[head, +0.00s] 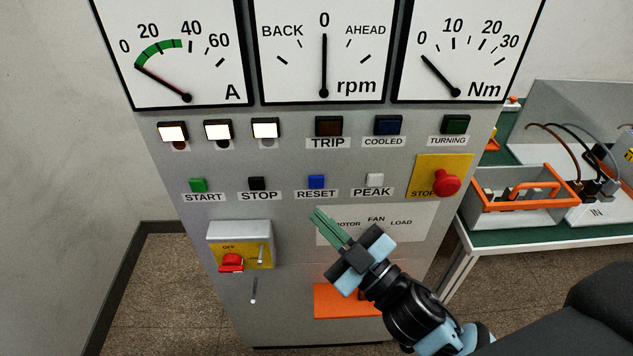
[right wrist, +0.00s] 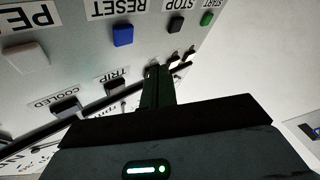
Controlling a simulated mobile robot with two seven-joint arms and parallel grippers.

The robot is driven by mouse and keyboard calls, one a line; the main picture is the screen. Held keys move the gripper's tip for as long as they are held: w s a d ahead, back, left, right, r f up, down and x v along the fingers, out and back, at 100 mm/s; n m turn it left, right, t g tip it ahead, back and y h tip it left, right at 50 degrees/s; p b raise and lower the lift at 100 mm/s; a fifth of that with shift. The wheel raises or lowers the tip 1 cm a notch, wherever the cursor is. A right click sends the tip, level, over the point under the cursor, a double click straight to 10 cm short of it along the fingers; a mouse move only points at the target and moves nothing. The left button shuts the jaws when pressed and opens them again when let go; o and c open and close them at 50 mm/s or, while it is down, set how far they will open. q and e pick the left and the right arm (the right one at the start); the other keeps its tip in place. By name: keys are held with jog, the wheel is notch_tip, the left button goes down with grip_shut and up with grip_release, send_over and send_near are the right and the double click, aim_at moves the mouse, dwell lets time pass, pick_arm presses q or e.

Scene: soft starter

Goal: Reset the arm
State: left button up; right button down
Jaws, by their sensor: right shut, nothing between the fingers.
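My right gripper (head: 317,213) is shut and empty. In the head view its green fingertips are below the blue RESET button (head: 316,182) of the grey control panel (head: 290,215); I cannot tell how far they are from the panel face. In the right wrist view the closed fingers (right wrist: 154,75) point toward the panel, with the blue RESET button (right wrist: 123,35) to their upper left. The panel also carries a green START button (head: 197,185), a black STOP button (head: 257,184) and a white PEAK button (head: 375,180). My left gripper is not in view.
A red STOP mushroom button (head: 446,184) sits on a yellow plate at right. A switch box with a red handle (head: 231,262) is at lower left. Three white lamps (head: 218,132) are lit; the TRIP lamp (head: 329,127) looks dark. A green-topped bench (head: 520,238) stands at right.

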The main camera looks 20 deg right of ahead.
jog(key=s+d+f+m+g+h+p, duration=0.1)
jog(key=s+d+f+m+g+h, duration=0.25)
jog(key=s+f, duration=0.65)
jog(key=s+d+f+m+g+h+p, duration=0.25)
jog(key=s+f+m+h, duration=0.2)
jog(key=f, duration=0.85)
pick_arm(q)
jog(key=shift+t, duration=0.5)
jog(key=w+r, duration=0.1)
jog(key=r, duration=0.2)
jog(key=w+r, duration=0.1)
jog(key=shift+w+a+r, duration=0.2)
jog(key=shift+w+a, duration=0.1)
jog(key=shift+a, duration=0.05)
pick_arm(e)
jog(key=s+f+g, duration=0.2)
jog(key=s+f, duration=0.1)
jog(key=s, duration=0.2)
jog(key=s+f+m+g, duration=0.1)
jog(key=s+f+g, duration=0.1)
jog(key=s, duration=0.4)
jog(key=shift+s+d+f, duration=0.15)
jog(key=shift+s+f, duration=0.15)
jog(key=shift+f, duration=0.5)
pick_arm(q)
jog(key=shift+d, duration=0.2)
